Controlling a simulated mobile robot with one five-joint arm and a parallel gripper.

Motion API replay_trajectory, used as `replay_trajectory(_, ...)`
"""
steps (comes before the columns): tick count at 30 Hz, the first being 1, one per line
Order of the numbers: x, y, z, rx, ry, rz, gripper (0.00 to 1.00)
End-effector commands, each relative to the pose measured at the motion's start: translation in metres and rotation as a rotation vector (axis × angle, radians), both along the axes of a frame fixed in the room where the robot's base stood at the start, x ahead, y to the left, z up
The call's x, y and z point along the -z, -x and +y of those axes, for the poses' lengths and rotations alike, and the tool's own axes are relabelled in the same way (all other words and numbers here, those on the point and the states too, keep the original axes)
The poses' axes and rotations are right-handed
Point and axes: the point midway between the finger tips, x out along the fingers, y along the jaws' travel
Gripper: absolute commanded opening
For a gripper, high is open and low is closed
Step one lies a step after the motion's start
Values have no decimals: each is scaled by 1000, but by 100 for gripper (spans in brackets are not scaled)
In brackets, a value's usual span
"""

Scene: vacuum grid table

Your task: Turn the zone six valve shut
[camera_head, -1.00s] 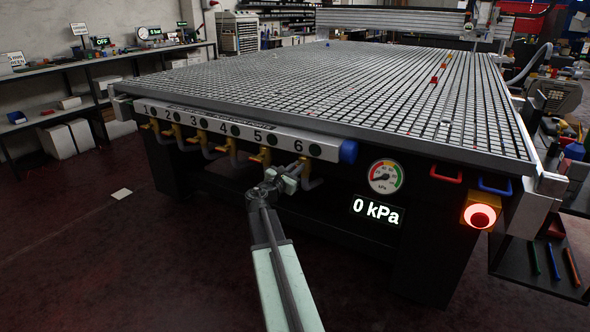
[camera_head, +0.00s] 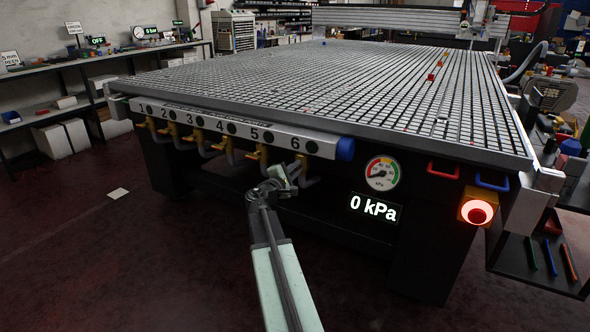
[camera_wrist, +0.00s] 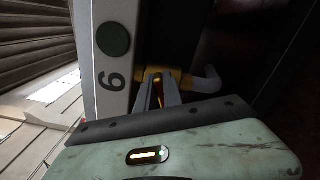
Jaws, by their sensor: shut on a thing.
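The zone six valve shows in the wrist view as a brass body (camera_wrist: 181,76) with a grey elbow pipe (camera_wrist: 208,83), beside the rail plate marked 6 (camera_wrist: 108,80). My gripper (camera_wrist: 159,92) is at this valve, its fingers closed around a small yellow-and-red part that I take to be the handle. In the head view my gripper (camera_head: 292,173) sits below the number 6 at the right end of the numbered manifold rail (camera_head: 235,128) and hides most of the valve. The handle's exact angle is hard to tell.
Brass valves for the other zones, such as the zone five valve (camera_head: 256,155), line the rail to the left. A blue end cap (camera_head: 346,149), a gauge (camera_head: 382,173) and a 0 kPa display (camera_head: 374,208) are to the right. The grid table (camera_head: 330,90) overhangs above.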

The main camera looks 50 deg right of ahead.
Motion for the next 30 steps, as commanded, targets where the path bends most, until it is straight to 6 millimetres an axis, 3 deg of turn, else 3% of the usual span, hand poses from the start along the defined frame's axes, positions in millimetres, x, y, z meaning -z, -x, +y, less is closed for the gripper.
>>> replay_trajectory(15, 6, 4, -3, 7, -86, -351, 0)
replay_trajectory(30, 7, 4, -2, 8, -107, -436, 0)
